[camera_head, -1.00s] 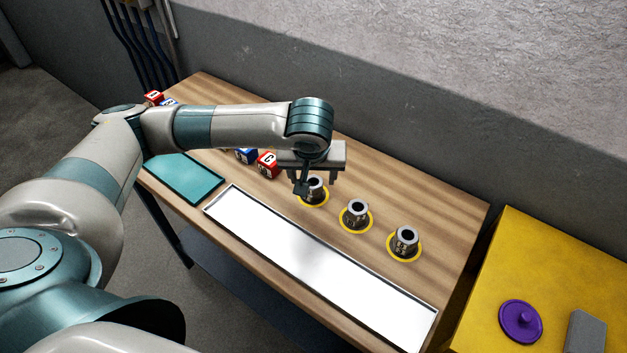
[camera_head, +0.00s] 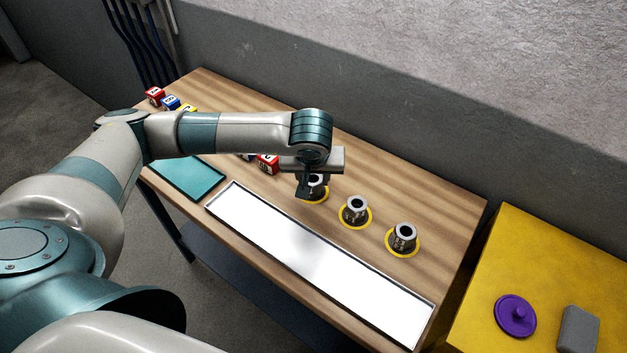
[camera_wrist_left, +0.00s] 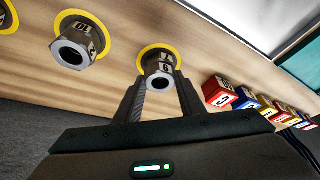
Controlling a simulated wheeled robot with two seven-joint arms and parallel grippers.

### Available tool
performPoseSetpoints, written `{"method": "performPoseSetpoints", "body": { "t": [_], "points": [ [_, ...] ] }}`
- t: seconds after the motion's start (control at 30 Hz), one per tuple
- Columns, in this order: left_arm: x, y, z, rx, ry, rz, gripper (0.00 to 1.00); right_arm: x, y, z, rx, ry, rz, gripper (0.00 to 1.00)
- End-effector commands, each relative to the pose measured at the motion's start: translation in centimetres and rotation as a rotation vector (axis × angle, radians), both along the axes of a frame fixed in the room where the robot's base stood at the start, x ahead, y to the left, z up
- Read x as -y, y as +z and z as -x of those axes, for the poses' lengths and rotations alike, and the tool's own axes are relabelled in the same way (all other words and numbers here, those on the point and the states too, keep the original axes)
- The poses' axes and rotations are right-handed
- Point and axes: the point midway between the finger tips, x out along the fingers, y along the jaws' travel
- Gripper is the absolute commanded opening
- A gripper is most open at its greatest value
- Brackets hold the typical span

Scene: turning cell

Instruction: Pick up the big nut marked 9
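The big nut in question is a dark grey metal nut with a light rim and a hole, standing on a yellow ring; it is the leftmost of three in the head view (camera_head: 319,181). In the left wrist view the nut (camera_wrist_left: 159,66) bears a mark that looks like a 9 seen upside down. My left gripper (camera_head: 312,190) is down over this nut and partly covers it. In the left wrist view my left gripper (camera_wrist_left: 160,90) is open, with one finger on each side of the nut. Whether the fingers touch it I cannot tell. My right gripper is not in view.
Two more nuts, the middle one (camera_head: 355,210) and the right one (camera_head: 403,238), stand on yellow rings. A long white tray (camera_head: 310,262) lies in front, a teal mat (camera_head: 190,180) at left. A red lettered block (camera_head: 268,164) is close left of the gripper; other blocks stand beyond.

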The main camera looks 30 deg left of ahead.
Motion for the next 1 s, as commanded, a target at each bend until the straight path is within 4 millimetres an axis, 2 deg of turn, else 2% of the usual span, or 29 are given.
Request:
{"method": "performPoseSetpoints", "body": {
  "t": [0.47, 0.77, 1.0],
  "points": [
    [0.0, 0.7, -0.1, 0.004, 0.0, 0.001, 0.08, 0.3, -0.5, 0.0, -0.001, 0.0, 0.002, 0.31],
    [0.1, 4.0, -0.1, 0.007, -0.002, 0.001, 0.08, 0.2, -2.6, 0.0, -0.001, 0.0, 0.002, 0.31],
    [5.0, 6.6, -0.7, 0.007, -0.007, 0.003, 0.08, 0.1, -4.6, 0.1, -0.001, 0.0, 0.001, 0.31]
  ]
}}
